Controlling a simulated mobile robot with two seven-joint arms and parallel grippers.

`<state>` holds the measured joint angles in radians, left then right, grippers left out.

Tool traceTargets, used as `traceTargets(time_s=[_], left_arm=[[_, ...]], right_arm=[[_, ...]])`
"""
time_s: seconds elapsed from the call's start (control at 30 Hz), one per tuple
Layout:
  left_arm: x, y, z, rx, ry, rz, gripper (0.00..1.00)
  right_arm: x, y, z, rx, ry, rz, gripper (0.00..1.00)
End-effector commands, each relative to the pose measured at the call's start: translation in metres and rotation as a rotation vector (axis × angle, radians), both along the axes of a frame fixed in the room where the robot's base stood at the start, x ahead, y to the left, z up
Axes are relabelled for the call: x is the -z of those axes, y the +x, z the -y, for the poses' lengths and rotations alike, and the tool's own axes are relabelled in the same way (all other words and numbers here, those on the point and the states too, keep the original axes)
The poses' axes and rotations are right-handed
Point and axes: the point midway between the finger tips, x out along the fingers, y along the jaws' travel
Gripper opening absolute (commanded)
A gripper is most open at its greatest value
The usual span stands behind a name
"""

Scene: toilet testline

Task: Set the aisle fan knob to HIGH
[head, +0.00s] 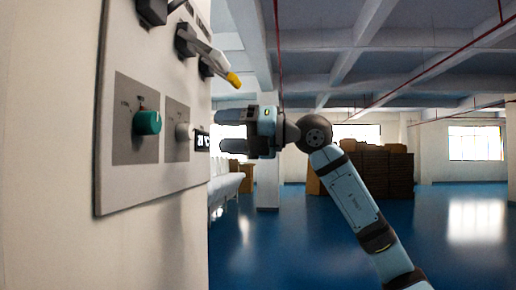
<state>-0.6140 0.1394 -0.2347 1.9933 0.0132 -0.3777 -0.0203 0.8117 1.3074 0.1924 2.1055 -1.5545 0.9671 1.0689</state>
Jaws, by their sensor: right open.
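A control panel (167,182) hangs on the wall at the left and is seen at a steep angle. A green knob (147,123) sits on a grey plate on it; the small lettering around it is too small to read. My left gripper is not in view.
Stacked brown boxes (374,172) stand far back. The blue floor (300,235) is largely clear.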

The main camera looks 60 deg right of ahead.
Motion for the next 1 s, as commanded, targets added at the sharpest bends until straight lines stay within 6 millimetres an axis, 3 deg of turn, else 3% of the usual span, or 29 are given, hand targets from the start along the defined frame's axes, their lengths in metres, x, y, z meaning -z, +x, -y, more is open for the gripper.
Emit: traceTargets(time_s=[0.03, 0.13, 0.4, 1.0], left_arm=[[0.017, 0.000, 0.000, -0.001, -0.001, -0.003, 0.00], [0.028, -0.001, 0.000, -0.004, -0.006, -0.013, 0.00], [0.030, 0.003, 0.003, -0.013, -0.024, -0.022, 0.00], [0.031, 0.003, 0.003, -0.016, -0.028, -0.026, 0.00]], right_arm=[[0.009, -0.010, 0.006, 0.003, 0.001, 0.001, 0.61], [0.008, -0.029, 0.016, 0.000, 0.002, 0.001, 0.61], [0.005, -0.060, 0.033, -0.001, 0.001, 0.000, 0.61], [0.003, -0.064, 0.035, -0.001, 0.001, 0.000, 0.61]])
